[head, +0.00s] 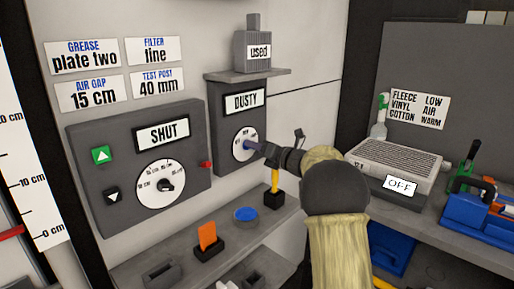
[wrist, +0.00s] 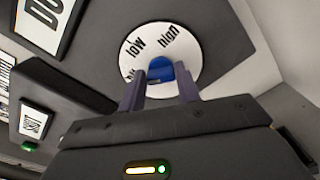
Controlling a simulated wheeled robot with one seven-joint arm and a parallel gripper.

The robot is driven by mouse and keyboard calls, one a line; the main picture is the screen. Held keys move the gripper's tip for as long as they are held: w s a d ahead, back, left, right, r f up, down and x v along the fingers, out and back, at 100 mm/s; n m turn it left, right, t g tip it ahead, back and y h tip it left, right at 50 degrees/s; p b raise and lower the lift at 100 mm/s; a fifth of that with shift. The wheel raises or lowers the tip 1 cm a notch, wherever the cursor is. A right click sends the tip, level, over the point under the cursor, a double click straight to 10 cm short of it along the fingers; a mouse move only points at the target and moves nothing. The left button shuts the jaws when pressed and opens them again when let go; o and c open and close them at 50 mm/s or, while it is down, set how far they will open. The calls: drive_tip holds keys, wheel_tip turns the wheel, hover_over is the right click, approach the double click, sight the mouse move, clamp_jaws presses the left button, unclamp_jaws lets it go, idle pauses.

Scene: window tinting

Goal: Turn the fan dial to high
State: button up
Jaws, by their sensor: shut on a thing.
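The fan dial (wrist: 171,72) is a blue knob on a white round face (wrist: 190,45) with "low" and "high" printed on it; a third label is partly cut off by my gripper. In the head view the dial face (head: 240,145) is on a dark panel under a "DUSTY" display (head: 243,100). My gripper (wrist: 160,88) is shut on the blue knob, one finger on each side. It also shows at the dial in the head view (head: 254,147). The knob's exact pointing is hard to tell because the fingers cover part of it.
Left of the dial is a larger panel (head: 90,150) with a "SHUT" display and another dial. A shelf (head: 135,272) below holds an orange item (head: 207,237) and a blue disc (head: 246,214). A grey unit (head: 385,158) reading "OFF" stands right, beside my arm.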

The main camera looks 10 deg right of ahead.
drive_tip(key=m+p, duration=0.4)
drive_tip(key=m, duration=0.3)
drive_tip(key=m+p, duration=0.4)
drive_tip(key=m, duration=0.4)
drive_tip(key=f+m+p, duration=0.1)
drive_tip(key=m+p, duration=0.3)
drive_tip(key=m, duration=0.4)
idle(0.6)
drive_tip(key=o, duration=1)
drive_tip(key=b+v, duration=0.2)
drive_tip(key=v, duration=1.5)
drive_tip(key=shift+s+d, duration=0.15)
